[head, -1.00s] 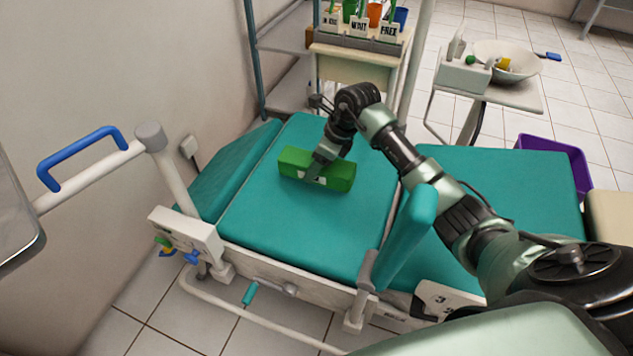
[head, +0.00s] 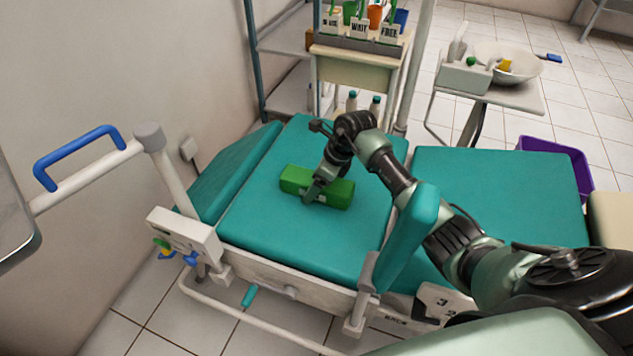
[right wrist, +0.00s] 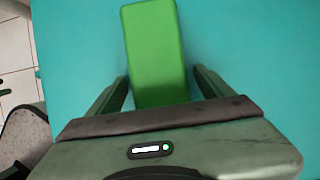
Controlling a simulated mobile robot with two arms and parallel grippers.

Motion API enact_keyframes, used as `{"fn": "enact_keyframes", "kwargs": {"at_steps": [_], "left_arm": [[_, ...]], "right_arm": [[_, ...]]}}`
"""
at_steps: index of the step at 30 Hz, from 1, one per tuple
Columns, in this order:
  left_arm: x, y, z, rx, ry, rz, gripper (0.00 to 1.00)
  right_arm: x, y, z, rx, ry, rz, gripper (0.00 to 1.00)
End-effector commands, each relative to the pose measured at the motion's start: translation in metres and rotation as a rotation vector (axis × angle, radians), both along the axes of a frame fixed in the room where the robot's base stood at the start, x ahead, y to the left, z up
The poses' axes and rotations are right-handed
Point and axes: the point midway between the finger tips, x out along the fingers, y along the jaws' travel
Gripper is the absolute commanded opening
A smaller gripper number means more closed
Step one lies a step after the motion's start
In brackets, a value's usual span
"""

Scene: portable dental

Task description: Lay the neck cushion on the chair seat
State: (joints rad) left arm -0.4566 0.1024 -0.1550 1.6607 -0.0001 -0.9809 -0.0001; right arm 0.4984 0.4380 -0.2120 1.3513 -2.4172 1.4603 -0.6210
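The green neck cushion (head: 335,192) lies on the wide teal chair seat section (head: 300,240), near its middle. It also shows in the right wrist view (right wrist: 153,45), running away from the gripper over the teal surface. My right gripper (head: 313,190) is over the cushion. In the right wrist view its fingers (right wrist: 161,77) are spread to either side of the cushion's near end, with a narrow teal gap visible on the right. The gripper hides part of the cushion in the head view. My left gripper is not in view.
A teal armrest (head: 408,235) stands up at the right of this section, under my right arm. Another teal pad (head: 500,195) lies beyond it. A white rail with a blue handle (head: 80,155) is at left. A trolley with labelled cups (head: 358,50) stands behind the chair.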

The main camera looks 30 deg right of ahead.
Motion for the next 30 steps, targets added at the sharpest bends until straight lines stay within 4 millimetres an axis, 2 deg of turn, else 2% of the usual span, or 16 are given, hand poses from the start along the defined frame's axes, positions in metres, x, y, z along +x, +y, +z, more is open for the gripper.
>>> {"fn": "enact_keyframes", "kwargs": {"at_steps": [8,10,13,22,30], "left_arm": [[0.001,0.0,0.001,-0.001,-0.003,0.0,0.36],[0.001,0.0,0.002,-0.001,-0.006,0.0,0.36],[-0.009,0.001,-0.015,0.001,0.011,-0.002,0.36],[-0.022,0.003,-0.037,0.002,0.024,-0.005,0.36],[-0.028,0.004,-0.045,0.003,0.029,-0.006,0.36]], "right_arm": [[-0.001,-0.002,0.005,-0.001,-0.002,0.0,0.81],[-0.002,-0.004,0.013,-0.001,-0.004,0.001,0.81],[-0.008,-0.009,0.03,-0.004,-0.003,0.001,0.81],[-0.025,-0.025,0.087,-0.004,-0.005,0.001,0.81],[-0.034,-0.031,0.11,-0.001,-0.001,0.0,0.81]]}}
